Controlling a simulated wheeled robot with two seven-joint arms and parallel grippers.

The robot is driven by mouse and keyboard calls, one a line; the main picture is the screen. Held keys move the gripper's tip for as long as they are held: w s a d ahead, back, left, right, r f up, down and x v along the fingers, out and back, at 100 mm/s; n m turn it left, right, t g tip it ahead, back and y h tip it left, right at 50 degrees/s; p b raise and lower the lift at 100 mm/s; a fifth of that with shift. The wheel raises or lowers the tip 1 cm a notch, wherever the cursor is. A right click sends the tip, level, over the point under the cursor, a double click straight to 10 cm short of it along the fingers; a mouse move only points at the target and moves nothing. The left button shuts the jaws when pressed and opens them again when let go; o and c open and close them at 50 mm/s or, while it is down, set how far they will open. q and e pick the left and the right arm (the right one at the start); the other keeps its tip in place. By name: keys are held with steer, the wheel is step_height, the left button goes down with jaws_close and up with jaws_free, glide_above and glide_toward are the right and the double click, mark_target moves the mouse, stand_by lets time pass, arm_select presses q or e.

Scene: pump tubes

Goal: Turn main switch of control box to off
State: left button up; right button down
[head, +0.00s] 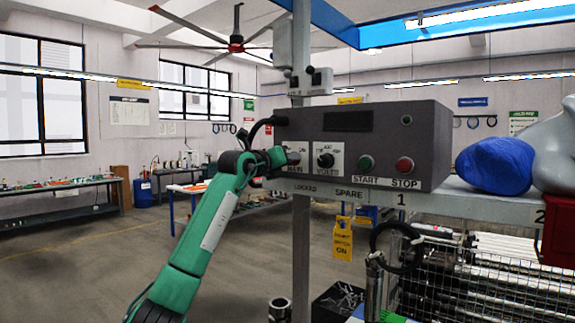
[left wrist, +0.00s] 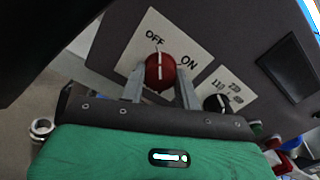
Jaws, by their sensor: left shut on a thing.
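The grey control box (head: 430,140) stands on a shelf in the head view. Its main switch is a red knob (left wrist: 160,72) on a white plate marked OFF and ON, seen in the left wrist view. The knob's white line points up in that picture, nearer to OFF than to ON. My left gripper (head: 285,157) is at the box's left end and partly hides the MAIN plate. In the left wrist view the fingers of my left gripper (left wrist: 160,88) are on both sides of the red knob, shut on it. My right gripper is not in view.
Right of the main switch are a black VOLTS knob (head: 325,160), a green START button (head: 365,163) and a red STOP button (head: 404,165). A blue rounded object (head: 495,165) lies right of the box. A yellow tag (head: 342,240) hangs below the shelf (head: 450,200).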

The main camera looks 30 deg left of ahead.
arm_select(q)
steer(key=shift+n, duration=0.8)
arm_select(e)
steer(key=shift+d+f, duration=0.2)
arm_select(q)
steer(key=shift+r, duration=0.1)
steer(key=o, duration=1)
steer(key=shift+s, duration=0.1)
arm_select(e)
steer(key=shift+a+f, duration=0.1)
arm_select(q)
steer(key=s+b, duration=0.1)
steer(key=s, duration=0.3)
steer(key=s+b, duration=0.2)
steer(key=s, duration=0.3)
steer(key=s+a+b, duration=0.1)
steer(key=s+b, duration=0.1)
steer(key=s, duration=0.2)
steer(key=shift+s+a, duration=0.1)
steer(key=shift+s, duration=0.2)
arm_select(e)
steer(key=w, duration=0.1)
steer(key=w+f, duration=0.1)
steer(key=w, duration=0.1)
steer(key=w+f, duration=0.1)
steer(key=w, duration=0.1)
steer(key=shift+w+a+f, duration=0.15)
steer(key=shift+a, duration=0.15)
